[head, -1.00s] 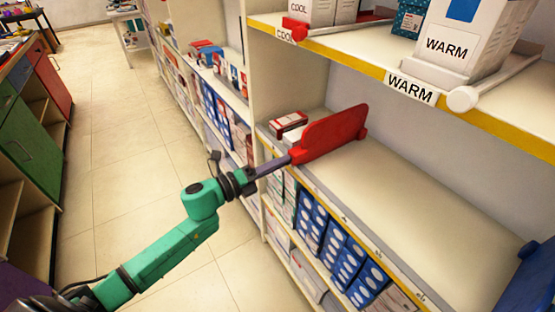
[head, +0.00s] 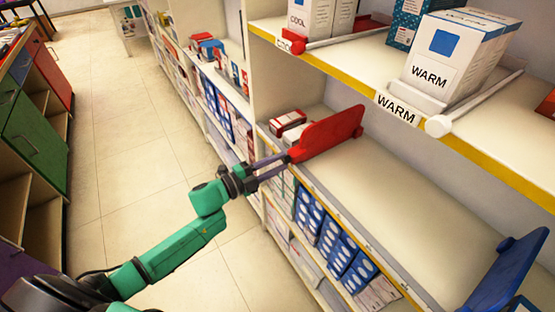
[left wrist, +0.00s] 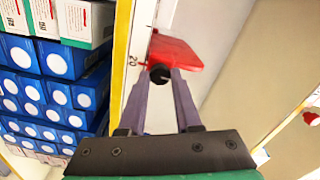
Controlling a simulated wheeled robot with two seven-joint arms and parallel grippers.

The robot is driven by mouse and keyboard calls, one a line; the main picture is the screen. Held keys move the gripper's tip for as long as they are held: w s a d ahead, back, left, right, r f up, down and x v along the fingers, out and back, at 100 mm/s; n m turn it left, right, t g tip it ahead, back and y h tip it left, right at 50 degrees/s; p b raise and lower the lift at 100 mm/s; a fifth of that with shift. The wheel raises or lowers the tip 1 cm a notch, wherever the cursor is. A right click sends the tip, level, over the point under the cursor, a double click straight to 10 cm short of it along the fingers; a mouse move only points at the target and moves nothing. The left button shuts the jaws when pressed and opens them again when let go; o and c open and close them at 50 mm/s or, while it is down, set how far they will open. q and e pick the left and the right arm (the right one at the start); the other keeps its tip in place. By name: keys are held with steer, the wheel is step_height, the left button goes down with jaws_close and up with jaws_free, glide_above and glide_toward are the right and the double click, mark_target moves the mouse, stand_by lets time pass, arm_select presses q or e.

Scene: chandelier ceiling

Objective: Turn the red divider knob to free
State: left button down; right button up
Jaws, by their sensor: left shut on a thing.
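The red divider (head: 330,133) stands upright across the middle shelf (head: 385,190), and its red panel also shows in the left wrist view (left wrist: 178,52). A small dark knob (left wrist: 160,74) sits at its front end, by the shelf's front edge. My left gripper (head: 287,158) reaches in from the left and is shut on this knob. In the left wrist view its two purple-grey fingers (left wrist: 163,80) close on the knob from both sides. The fingertips partly hide the knob, and its marking cannot be read. My right gripper is not in view.
A blue divider (head: 508,270) stands at the shelf's right end, with bare shelf between. The upper shelf above holds a WARM box (head: 455,60), with a white knob (head: 438,125) at its front edge. Blue boxes (head: 345,255) fill the shelf below. The aisle floor (head: 130,150) is clear.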

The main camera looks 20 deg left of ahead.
arm_select(q)
steer(key=shift+n, duration=0.4)
steer(key=c, duration=0.6)
jaws_free()
steer(key=v, duration=1.4)
steer(key=shift+s, duration=0.25)
steer(key=shift+a+f, duration=0.1)
steer(key=shift+a, duration=0.1)
